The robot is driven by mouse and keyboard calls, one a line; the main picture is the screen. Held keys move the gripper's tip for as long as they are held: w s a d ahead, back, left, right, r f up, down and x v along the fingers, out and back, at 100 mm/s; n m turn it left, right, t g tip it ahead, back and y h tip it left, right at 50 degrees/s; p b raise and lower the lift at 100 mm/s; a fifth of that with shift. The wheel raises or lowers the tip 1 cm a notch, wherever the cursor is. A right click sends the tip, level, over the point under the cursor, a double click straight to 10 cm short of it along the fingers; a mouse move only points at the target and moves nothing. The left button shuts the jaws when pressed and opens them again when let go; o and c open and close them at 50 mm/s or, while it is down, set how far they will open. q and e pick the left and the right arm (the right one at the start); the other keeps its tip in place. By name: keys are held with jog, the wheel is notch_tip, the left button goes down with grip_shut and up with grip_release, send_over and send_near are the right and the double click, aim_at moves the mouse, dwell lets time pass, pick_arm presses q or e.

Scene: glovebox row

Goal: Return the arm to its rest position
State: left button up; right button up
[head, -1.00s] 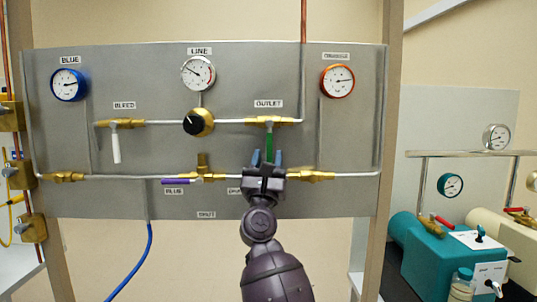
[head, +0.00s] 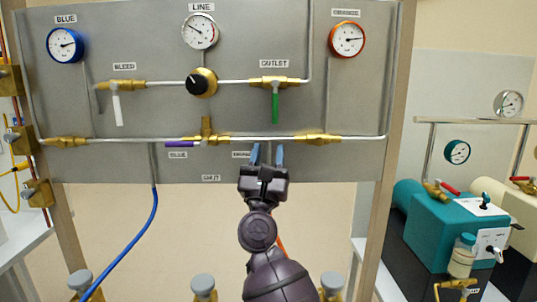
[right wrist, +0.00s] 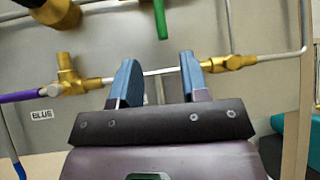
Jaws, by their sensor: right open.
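My right gripper (head: 266,155) is in front of the lower edge of the grey panel (head: 360,95), below the outlet valve's green handle (head: 275,104). Its two blue fingers stand apart with nothing between them, as the right wrist view also shows (right wrist: 158,82). The green handle hangs straight down, and the gripper is clear of it. In the right wrist view the green handle (right wrist: 160,18) shows above the fingers. The right gripper hides part of a label on the panel. My left gripper is in neither view.
The panel carries a black knob (head: 200,82), a white bleed handle (head: 118,109) and a purple handle (head: 183,144) lying level. A blue hose (head: 146,232) hangs at left. A wooden post (head: 386,150) stands right of the gripper. A teal pump (head: 445,232) sits farther right.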

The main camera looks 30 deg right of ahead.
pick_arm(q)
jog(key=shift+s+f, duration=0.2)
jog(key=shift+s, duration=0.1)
pick_arm(e)
jog(key=s+a+f+n+t+y+p, duration=0.15)
jog(key=s+f+n+y, duration=0.25)
jog(key=f+n+y, duration=0.5)
jog(key=s+a+f+n+y+p, duration=0.2)
jog(key=s+f+n+y, duration=0.25)
jog(key=n, duration=0.85)
jog(key=s+a+f+n+y+p, duration=0.2)
jog(key=s+f+n+y, duration=0.2)
jog(key=f+n+y, duration=0.5)
pick_arm(q)
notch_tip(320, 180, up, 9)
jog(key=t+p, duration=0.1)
jog(key=p, duration=0.3)
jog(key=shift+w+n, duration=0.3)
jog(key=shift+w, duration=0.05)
pick_arm(e)
jog(key=s+f+n+g+h, duration=0.2)
jog(key=s+f+n+g, duration=0.3)
jog(key=s, duration=0.7)
jog(key=s+f+n+g+h, duration=0.1)
jog(key=s+f+n+g, duration=0.4)
jog(key=s+f+n, duration=0.5)
jog(key=s+f, duration=0.2)
jog(key=s, duration=0.1)
jog(key=shift+a+h, duration=0.15)
jog(key=shift+h, duration=0.2)
